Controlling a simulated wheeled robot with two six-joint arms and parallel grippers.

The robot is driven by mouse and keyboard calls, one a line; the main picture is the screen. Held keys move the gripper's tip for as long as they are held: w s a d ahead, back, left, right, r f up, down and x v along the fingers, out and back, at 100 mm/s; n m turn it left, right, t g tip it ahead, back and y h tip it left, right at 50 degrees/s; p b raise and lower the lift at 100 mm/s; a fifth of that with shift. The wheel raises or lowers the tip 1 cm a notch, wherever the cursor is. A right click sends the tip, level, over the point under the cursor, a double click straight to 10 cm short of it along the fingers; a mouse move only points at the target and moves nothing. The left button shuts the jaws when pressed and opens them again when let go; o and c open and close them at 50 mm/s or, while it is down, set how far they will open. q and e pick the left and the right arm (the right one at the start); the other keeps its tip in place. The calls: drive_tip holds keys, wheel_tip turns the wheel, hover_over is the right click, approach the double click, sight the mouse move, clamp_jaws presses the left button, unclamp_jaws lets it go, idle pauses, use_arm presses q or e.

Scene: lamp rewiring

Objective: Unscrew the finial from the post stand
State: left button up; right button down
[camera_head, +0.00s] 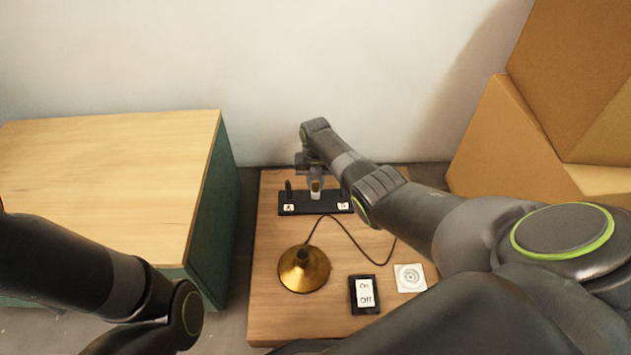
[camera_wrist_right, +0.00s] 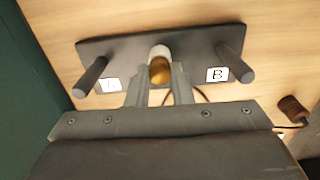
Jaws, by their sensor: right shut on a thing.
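The post stand (camera_head: 328,209) is a dark bar near the back of the small wooden table, with labels at its two ends. In the right wrist view the stand (camera_wrist_right: 130,46) shows a peg by label A on the left and a peg by label B on the right. The brass finial (camera_wrist_right: 160,70) is at the middle of the stand, on a pale piece. My right gripper (camera_wrist_right: 160,88) is shut on the finial, one finger on each side. In the head view the right gripper (camera_head: 316,182) is over the stand's middle. My left gripper is out of view; only its arm shows.
A brass lamp base (camera_head: 304,269) with a dark cord stands on the table (camera_head: 270,322). An On/Off switch plate (camera_head: 365,293) and a white square plate (camera_head: 410,278) lie at the front right. A green cabinet (camera_head: 110,170) stands left; cardboard boxes stand right.

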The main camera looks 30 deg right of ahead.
drive_tip(key=shift+n, duration=0.4)
drive_tip(key=c, duration=1.2)
unclamp_jaws()
